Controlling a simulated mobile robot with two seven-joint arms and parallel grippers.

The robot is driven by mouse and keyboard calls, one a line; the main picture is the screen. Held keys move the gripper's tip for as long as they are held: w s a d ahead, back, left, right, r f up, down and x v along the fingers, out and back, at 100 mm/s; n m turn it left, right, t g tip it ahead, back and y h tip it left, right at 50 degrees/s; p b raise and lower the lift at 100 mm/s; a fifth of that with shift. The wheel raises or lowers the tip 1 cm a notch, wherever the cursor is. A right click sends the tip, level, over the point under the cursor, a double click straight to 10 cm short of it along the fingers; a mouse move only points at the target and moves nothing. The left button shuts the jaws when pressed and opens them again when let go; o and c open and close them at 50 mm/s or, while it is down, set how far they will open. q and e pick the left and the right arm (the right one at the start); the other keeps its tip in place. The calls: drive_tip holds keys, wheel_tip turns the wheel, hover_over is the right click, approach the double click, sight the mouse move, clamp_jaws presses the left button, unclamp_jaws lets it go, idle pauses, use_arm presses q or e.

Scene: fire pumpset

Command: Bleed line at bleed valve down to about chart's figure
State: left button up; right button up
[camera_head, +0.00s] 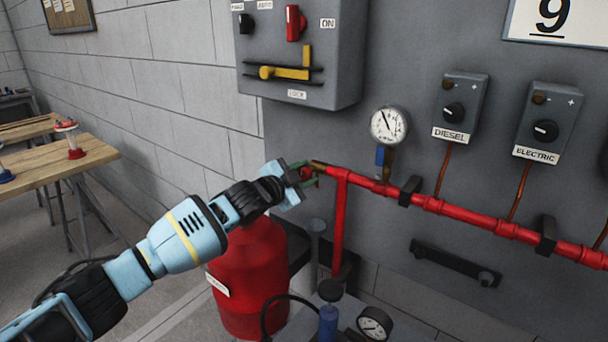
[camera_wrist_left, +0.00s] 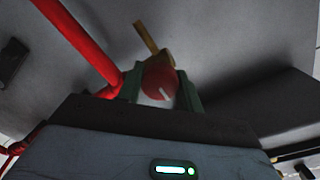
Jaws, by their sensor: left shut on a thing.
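My left gripper (camera_head: 306,174) is at the left end of the red line (camera_head: 378,186), shut on the red knob of the bleed valve. The round red knob (camera_wrist_left: 159,82) shows between the green fingers in the left wrist view, with a pale mark on it and a brass stub behind. A white pressure gauge (camera_head: 388,125) stands above the line, with its needle pointing up and slightly left; its figures are too small to read. A chart with a large underlined 9 (camera_head: 553,14) hangs at the top right. My right gripper is not in view.
Diesel (camera_head: 459,107) and electric (camera_head: 547,124) switch boxes sit right of the gauge. A grey control box (camera_head: 300,50) hangs above the valve. A red tank (camera_head: 250,275), a blue hand pump (camera_head: 328,322) and a second gauge (camera_head: 374,323) stand below.

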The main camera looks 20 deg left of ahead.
sight(302, 175)
use_arm(q)
drive_tip(key=o, duration=1)
drive_tip(key=v, duration=0.6)
drive_tip(key=shift+s+a+p, duration=0.15)
drive_tip(key=shift+s+p, duration=0.05)
drive_tip(key=shift+p, duration=0.2)
drive_tip(key=shift+s+a, duration=0.2)
drive_tip(key=shift+s, duration=0.45)
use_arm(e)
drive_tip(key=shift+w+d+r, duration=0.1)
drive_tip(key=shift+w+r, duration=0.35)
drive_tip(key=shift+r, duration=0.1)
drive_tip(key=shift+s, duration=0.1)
